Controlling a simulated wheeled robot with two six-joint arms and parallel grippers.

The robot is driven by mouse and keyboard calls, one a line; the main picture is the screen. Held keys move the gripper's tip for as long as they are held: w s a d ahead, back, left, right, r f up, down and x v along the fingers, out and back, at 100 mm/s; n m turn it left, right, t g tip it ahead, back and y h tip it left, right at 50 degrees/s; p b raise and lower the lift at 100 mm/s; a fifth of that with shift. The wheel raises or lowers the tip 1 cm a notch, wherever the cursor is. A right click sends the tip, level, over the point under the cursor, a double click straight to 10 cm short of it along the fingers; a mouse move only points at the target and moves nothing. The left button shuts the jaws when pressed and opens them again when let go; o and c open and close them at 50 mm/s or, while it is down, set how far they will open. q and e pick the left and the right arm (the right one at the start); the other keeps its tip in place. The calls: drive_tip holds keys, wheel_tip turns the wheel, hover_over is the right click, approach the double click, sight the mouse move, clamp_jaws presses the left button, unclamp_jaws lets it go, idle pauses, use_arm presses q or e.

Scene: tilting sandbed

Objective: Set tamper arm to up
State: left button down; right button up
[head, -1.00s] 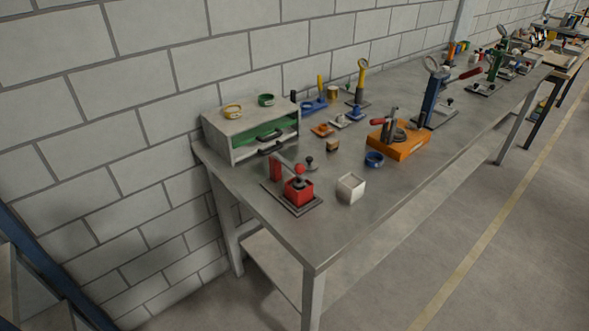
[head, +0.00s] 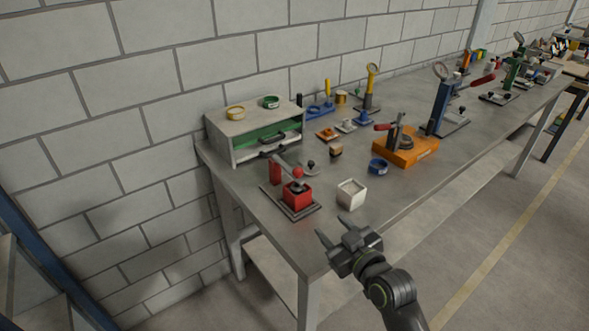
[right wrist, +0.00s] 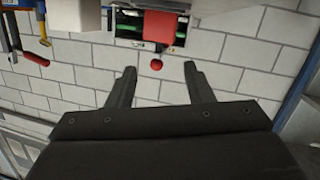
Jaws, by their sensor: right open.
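The red tamper (head: 297,195) stands on a dark plate near the front left end of the bench. Its grey arm (head: 286,165) runs from a red post (head: 275,172) out to a red knob (head: 297,172), sloping slightly down above the red block. My right gripper (head: 333,227) is open and empty, in front of the bench's near edge, apart from the tamper. In the right wrist view a red knob (right wrist: 157,65) shows between and beyond the open fingers (right wrist: 160,70), with a red block (right wrist: 160,25) above it. My left gripper is not in view.
A white open box (head: 351,194) stands right of the tamper, and a blue ring (head: 378,166) lies farther right. A grey cabinet (head: 220,143) stands behind. An orange fixture (head: 410,150) is to the right. The bench's near corner is clear.

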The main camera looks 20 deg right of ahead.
sight(300, 175)
drive_tip(key=w+a+r+p, duration=0.1)
drive_tip(key=w, duration=0.5)
drive_tip(key=w+a+r+t+p, duration=0.1)
drive_tip(key=w, duration=0.5)
drive_tip(key=w+a+r+t+p, duration=0.1)
drive_tip(key=w, duration=0.5)
drive_tip(key=shift+w+a+r, duration=0.15)
drive_tip(key=shift+a+r, duration=0.05)
drive_tip(key=shift+r, duration=0.2)
drive_tip(key=shift+w+a, duration=0.1)
drive_tip(key=shift+w, duration=0.6)
clamp_jaws()
